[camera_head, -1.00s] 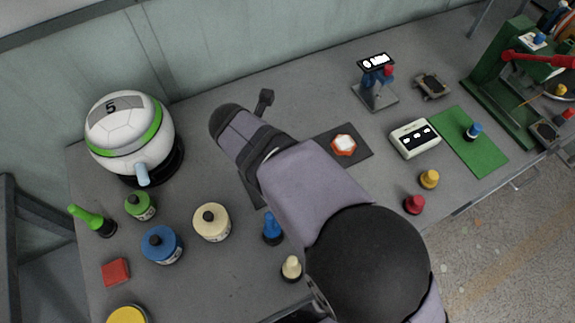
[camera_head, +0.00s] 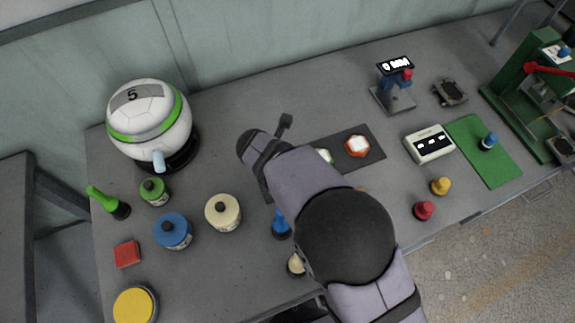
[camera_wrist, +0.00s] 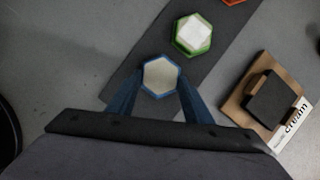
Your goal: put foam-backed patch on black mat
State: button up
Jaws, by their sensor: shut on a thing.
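In the wrist view, my gripper (camera_wrist: 160,82) is shut on a hexagonal patch (camera_wrist: 160,74) with a blue rim and cream face. I hold it above the black mat (camera_wrist: 162,38); I cannot tell whether they touch. On the mat lies a green-rimmed hexagonal patch (camera_wrist: 193,34) with a white face, just ahead of the held one. An orange-red patch edge shows beyond. In the head view, the mat (camera_head: 373,134) bears the orange-rimmed patch (camera_head: 357,146), and the green one (camera_head: 326,156) is partly covered by my arm. My gripper and the held patch are hidden there.
A wooden block with a black top (camera_wrist: 273,101) and a "cream" label stands right of my gripper. In the head view, a white device (camera_head: 429,145) and green mat (camera_head: 485,165) lie right of the black mat. Bottles and a ball-shaped machine (camera_head: 150,122) stand left.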

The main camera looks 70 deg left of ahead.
jog(key=o, duration=1.1)
jog(key=shift+f, duration=0.15)
jog(key=b+v, duration=0.1)
jog(key=v, duration=1.1)
jog(key=shift+d+b, duration=0.1)
jog(key=shift+b, duration=0.2)
